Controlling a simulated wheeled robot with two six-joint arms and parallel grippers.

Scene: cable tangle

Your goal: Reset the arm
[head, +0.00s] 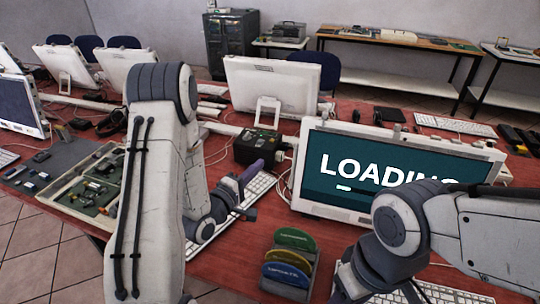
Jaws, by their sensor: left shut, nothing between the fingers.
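My left arm comes in from the left, and its dark left gripper (250,188) hangs over the red table, in front of the black power box and above a white keyboard (262,187). It is shut with nothing held. My right arm (405,222) is bent across the lower right, in front of the monitor. Its gripper is not visible; the lower end of that arm runs off the bottom edge.
A monitor (385,170) reading "LOADING" stands on the red table (225,249). A rack holding green, yellow and blue discs (287,274) stands between my arms. The black box (257,147) has cables beside it. A parts tray (88,190) lies left. Other screens stand behind.

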